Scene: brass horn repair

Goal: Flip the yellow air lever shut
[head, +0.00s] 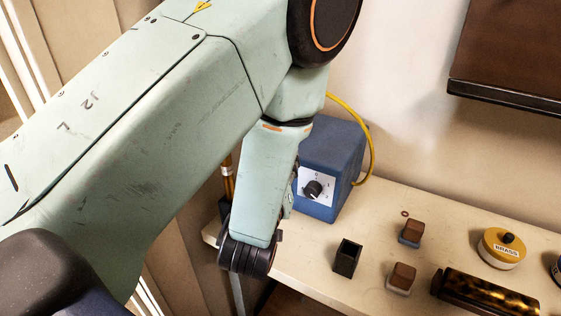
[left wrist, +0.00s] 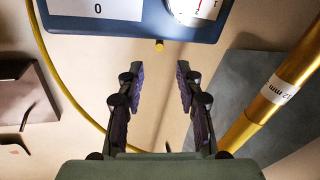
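No yellow lever shows clearly in either view. In the left wrist view, a small yellow stub (left wrist: 159,45) sits at the lower edge of a blue box (left wrist: 137,32); I cannot tell if it is the lever. My left gripper (left wrist: 160,72) is open and empty, with its two fingers apart below the stub. The stub lies between their lines, beyond the tips. In the head view, the blue box (head: 338,157) with a black knob stands at the back of the bench, partly behind my left arm. The left fingers are hidden there. My right gripper is not in view.
A yellow hose (head: 371,140) curves from the blue box; it also passes left of the gripper (left wrist: 62,83). A brass tube (left wrist: 265,100) labelled 12 mm stands at right in the wrist view.

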